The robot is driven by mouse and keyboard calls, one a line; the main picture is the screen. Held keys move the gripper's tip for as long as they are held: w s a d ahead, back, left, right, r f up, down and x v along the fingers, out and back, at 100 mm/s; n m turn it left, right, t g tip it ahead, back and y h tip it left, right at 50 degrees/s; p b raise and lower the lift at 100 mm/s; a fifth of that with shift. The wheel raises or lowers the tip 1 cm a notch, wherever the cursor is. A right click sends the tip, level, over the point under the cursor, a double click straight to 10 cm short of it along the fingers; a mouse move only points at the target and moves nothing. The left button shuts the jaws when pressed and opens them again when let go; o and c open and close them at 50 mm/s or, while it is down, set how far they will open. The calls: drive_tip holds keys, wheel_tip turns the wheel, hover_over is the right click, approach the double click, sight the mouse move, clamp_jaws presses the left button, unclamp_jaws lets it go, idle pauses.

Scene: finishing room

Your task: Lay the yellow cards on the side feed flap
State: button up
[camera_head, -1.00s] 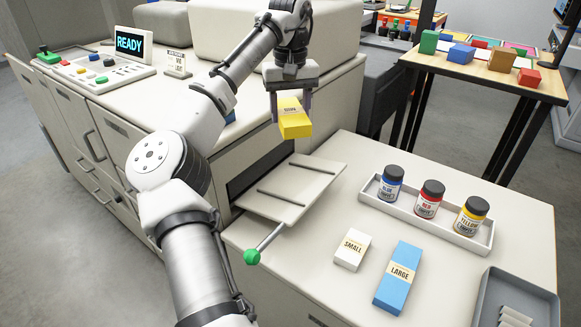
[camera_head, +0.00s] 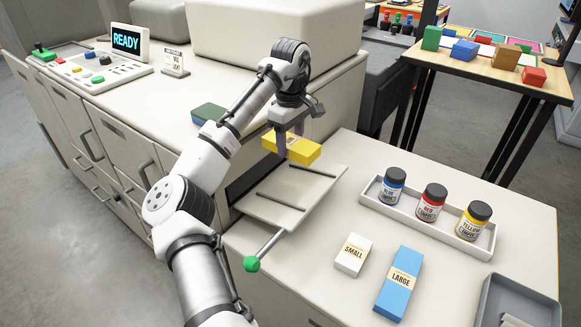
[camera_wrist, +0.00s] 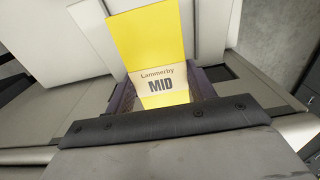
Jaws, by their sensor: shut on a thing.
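The yellow cards (camera_head: 291,147) form a stack with a pale paper band. In the wrist view the yellow cards (camera_wrist: 155,45) show a band reading "Lammerby MID". My gripper (camera_head: 290,140) is shut on the stack across its banded middle and holds it in the air, close to the machine's side. The side feed flap (camera_head: 290,197) is a pale open tray with two dark guide rails, sticking out from the machine's side. The stack appears above the flap's back part in the head view; the exact gap cannot be told.
A lever with a green knob (camera_head: 251,264) sticks out before the flap. On the side table are a white box (camera_head: 353,255) marked SMALL, a blue box (camera_head: 398,283) marked LARGE, and a tray (camera_head: 410,213) of ink jars. A green and blue block (camera_head: 208,113) lies on the machine top.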

wheel_tip(320, 180, down, 9)
drive_tip(key=shift+r+p, duration=0.15)
drive_tip(key=shift+p, duration=0.6)
drive_tip(key=shift+f, duration=0.2)
drive_tip(key=shift+f, duration=0.4)
drive_tip(key=o, duration=1.1)
drive_tip(key=shift+r, duration=0.1)
wheel_tip(320, 180, up, 13)
drive_tip(key=b, duration=0.2)
